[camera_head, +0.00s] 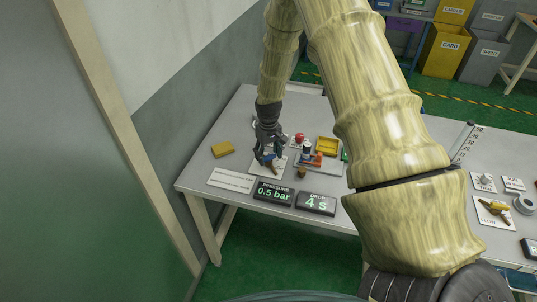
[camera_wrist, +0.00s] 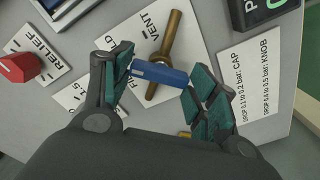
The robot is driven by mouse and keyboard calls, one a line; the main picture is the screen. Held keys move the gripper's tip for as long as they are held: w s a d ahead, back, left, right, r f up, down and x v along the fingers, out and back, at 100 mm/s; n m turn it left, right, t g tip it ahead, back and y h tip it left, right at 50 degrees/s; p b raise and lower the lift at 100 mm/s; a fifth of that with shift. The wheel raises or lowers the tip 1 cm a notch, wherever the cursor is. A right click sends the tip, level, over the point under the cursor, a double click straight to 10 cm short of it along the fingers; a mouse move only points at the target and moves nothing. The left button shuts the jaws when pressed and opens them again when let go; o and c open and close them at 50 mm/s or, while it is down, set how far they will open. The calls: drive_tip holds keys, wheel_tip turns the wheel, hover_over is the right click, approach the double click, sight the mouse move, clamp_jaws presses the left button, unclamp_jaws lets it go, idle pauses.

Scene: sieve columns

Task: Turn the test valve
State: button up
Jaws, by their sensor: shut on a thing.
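The test valve is a brass pipe piece (camera_wrist: 171,35) with a blue handle (camera_wrist: 160,72), on a white plate (camera_wrist: 140,50) marked VENT; other lettering is partly covered. In the wrist view the blue handle lies crosswise between the pads of my gripper (camera_wrist: 162,84), touching on both sides. In the head view my gripper (camera_head: 267,155) reaches down over the blue handle (camera_head: 269,157) on the left part of the bench. A pressure display (camera_head: 273,193) reads 0.5 bar and a drop display (camera_head: 316,203) reads 4 s.
A red relief knob (camera_wrist: 18,68) is beside the valve plate. An instruction card (camera_wrist: 252,78) lies on the other side. A yellow block (camera_head: 222,149) and a yellow tray (camera_head: 328,146) are on the bench (camera_head: 240,115). A wall stands close at left.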

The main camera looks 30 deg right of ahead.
sight(269, 156)
drive_tip(key=shift+r, duration=0.1)
idle(0.3)
drive_tip(key=o, duration=1)
wheel_tip(269, 156, up, 12)
drive_tip(key=shift+f, duration=0.1)
idle(0.5)
